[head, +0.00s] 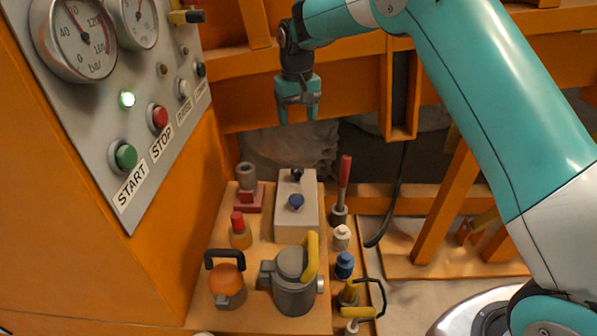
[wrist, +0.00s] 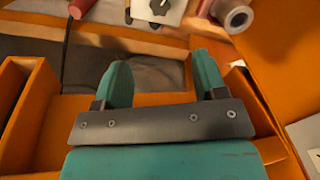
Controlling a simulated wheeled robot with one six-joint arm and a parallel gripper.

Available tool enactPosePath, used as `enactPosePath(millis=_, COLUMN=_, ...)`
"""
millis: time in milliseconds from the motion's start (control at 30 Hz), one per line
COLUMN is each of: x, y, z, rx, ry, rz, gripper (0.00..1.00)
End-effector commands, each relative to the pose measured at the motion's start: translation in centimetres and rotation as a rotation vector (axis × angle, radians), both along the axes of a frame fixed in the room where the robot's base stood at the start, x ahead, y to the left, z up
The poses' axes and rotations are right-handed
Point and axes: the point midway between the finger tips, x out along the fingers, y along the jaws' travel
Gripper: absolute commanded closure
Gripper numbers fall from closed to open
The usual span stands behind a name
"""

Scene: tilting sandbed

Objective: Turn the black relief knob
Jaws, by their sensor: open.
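A black knob (head: 297,175) sits at the far end of a pale box (head: 285,224), behind a blue knob (head: 296,201). It also shows in the wrist view, as a dark knob (wrist: 158,6) at the top edge, partly cut off, on the pale box's face. My gripper (head: 298,112) points down, above and beyond the box in the head view. Its two teal fingers (wrist: 162,75) are apart with nothing between them. The knob lies clear of the fingertips. I cannot tell which of the box's knobs is the relief knob by any label.
A grey cylinder (head: 247,177) on a red base stands left of the box, and a red-handled lever (head: 344,180) stands right. Grey and orange pump parts stand in front. Orange frame beams (head: 399,90) surround my gripper.

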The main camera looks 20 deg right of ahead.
Motion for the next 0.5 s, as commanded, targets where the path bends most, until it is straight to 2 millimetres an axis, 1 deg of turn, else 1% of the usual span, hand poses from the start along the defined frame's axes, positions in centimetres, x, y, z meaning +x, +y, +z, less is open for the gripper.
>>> enactPosePath(millis=167, x=-0.1, y=-0.1, z=-3.5, rx=0.0, ry=0.005, rz=0.0, gripper=0.35)
enactPosePath(millis=500, x=-0.2, y=0.0, z=-11.3, rx=0.0, ry=0.004, rz=0.002, gripper=0.35)
